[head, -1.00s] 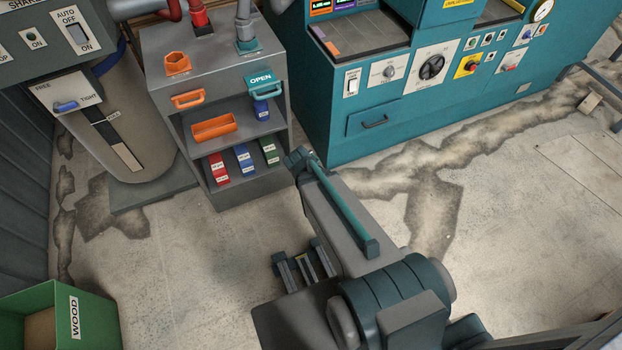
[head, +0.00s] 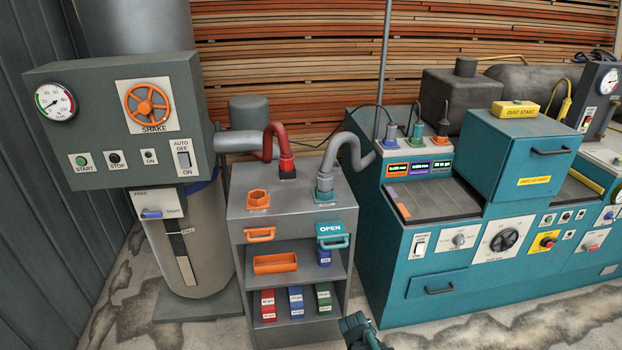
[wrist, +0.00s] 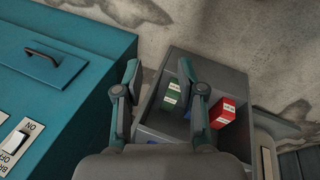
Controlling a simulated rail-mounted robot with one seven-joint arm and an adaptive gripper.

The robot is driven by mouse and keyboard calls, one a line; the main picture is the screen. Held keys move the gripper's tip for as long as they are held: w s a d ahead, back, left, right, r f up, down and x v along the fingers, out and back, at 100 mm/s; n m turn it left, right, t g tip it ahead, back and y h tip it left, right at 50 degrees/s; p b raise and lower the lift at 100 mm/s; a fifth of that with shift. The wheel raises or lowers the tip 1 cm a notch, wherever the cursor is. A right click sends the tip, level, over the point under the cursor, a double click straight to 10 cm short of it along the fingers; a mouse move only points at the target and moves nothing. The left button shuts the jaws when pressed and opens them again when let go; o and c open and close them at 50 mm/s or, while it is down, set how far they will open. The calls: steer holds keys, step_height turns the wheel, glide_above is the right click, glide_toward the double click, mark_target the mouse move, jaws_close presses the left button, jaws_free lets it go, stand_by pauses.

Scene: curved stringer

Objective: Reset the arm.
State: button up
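My gripper (wrist: 159,74) shows in the wrist view with its two fingers spread apart. Nothing is held between them; the grey cabinet shows beyond the gap.
A grey cabinet (head: 290,212) holds red, blue and green boxes on its low shelf. A teal machine (head: 385,262) stands to its right, a grey shaker unit (head: 100,125) to its left. Cracked concrete floor (head: 520,335) lies in front.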

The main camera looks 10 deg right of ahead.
steer(key=s+a+f+m+g+y, duration=0.1)
steer(key=s+a+f+g, duration=0.1)
steer(key=s, duration=0.8)
steer(key=s+a+f+m+g+y, duration=0.1)
steer(key=s+f+g, duration=0.3)
steer(key=s, duration=0.6)
steer(key=s+a+f+m+g+y, duration=0.1)
steer(key=s+a+f+g, duration=0.2)
steer(key=s+f, duration=0.3)
steer(key=s, duration=0.4)
steer(key=shift+s+a, duration=0.25)
steer(key=shift+s, duration=0.15)
steer(key=shift+f, duration=0.1)
